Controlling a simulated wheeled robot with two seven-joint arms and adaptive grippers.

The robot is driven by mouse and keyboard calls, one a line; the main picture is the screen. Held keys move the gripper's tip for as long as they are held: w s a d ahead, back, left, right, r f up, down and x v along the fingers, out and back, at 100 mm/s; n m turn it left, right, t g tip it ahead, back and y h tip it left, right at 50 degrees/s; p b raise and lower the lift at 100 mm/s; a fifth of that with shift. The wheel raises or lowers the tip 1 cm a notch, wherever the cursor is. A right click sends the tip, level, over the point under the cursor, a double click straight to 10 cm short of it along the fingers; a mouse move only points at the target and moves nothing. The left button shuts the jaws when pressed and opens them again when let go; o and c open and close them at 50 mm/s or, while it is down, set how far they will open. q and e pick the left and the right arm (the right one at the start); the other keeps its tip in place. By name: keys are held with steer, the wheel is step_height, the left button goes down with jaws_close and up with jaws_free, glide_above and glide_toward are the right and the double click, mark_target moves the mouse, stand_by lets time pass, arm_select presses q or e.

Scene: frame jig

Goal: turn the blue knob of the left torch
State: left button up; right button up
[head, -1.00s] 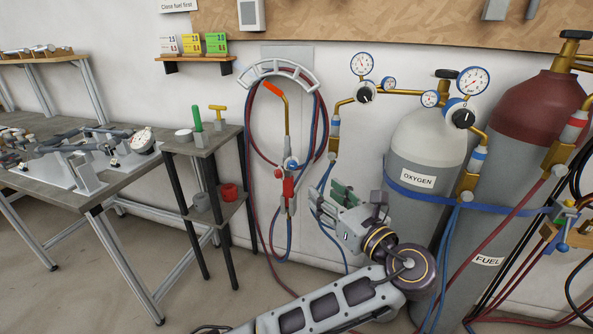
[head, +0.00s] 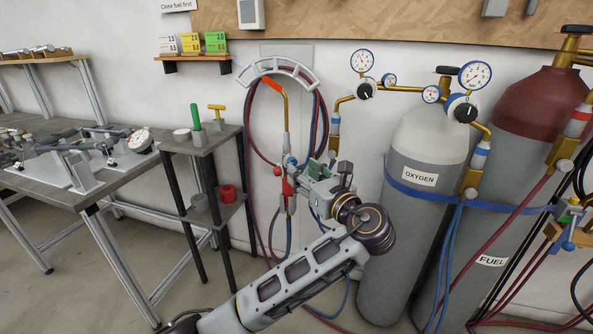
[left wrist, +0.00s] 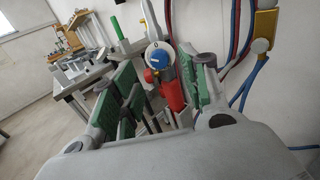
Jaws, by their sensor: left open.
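The left torch (head: 286,124) hangs upright on the wall hook, with an orange tip and a red lower part (head: 287,187). Its blue knob (head: 291,161) is partly hidden by my left gripper in the head view. In the left wrist view the blue knob (left wrist: 158,57) has a white rim and a red part below. My left gripper (head: 308,172) is open beside the torch. In the left wrist view its green-padded fingers (left wrist: 163,92) stand apart, with the knob seen between them, beyond the tips. No contact shows. My right gripper is not in view.
Red and blue hoses (head: 322,120) loop around the torch. The oxygen cylinder (head: 400,240) and fuel cylinder (head: 500,180) stand to the right. A small shelf stand (head: 208,145) and a workbench (head: 100,190) stand to the left.

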mark_target(294, 163)
arm_select(q)
steer(key=shift+b+x, duration=0.55)
steer(key=shift+x, duration=1.65)
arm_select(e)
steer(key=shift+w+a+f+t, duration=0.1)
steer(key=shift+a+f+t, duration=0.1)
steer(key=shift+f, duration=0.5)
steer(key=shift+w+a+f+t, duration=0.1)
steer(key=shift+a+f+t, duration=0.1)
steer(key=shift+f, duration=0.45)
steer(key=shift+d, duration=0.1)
arm_select(q)
jaws_close()
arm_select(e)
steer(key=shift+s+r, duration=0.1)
